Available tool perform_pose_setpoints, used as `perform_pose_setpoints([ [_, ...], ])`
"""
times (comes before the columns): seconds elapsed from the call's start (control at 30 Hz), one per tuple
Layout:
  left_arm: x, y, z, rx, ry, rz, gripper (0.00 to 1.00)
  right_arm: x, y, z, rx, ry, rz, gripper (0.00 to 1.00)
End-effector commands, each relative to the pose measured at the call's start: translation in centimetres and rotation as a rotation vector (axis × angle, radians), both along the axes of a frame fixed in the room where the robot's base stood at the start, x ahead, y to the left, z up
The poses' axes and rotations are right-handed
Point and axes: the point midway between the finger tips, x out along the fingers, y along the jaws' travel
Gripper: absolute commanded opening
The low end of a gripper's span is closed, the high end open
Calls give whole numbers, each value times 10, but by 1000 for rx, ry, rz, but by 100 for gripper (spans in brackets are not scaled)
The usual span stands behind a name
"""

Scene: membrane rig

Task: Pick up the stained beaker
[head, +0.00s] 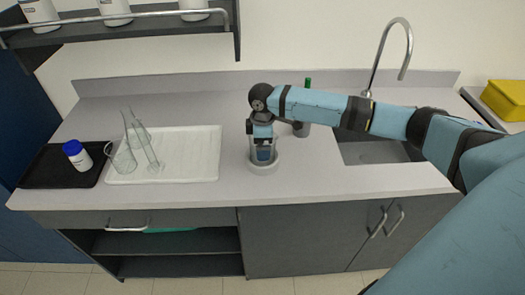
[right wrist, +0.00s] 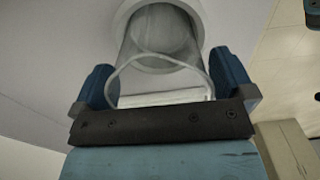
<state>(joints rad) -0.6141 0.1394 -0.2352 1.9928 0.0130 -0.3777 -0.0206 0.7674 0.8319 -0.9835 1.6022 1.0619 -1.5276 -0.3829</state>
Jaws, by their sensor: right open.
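A clear glass vessel with a greyish tint, seemingly the beaker (right wrist: 160,45), stands in a round white holder (head: 264,168) on the counter. The holder's rim also shows in the right wrist view (right wrist: 126,14). My right gripper (head: 264,150) points down over the holder in the head view. In the right wrist view my right gripper (right wrist: 164,82) is open, with one blue finger on each side of the glass rim. I cannot tell whether either finger touches the glass. In the head view the gripper mostly hides the vessel. My left gripper is not in view.
A white tray (head: 200,150) with clear glassware (head: 125,160) lies to the left. Beyond it is a black tray (head: 45,172) with a white bottle (head: 78,155). A grey bottle with a green cap (head: 307,84) stands behind my right wrist, near the sink (head: 375,152).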

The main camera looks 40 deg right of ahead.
Motion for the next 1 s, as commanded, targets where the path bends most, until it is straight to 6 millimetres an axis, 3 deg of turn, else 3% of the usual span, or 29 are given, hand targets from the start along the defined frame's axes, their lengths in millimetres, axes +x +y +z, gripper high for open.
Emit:
perform_pose_setpoints([
  [0.07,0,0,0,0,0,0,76,0,0,0,0,0,0,100],
  [0.23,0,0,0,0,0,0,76,0,0,0,0,0,0,61],
  [0.27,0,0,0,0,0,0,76,0,0,0,0,0,0,59],
  [0.67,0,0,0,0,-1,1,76,0,0,9,-1,-1,-1,59],
  [0.87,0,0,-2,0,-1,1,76,1,0,38,1,-4,-1,59],
  [1.0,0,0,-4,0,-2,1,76,1,0,75,2,-6,1,59],
])
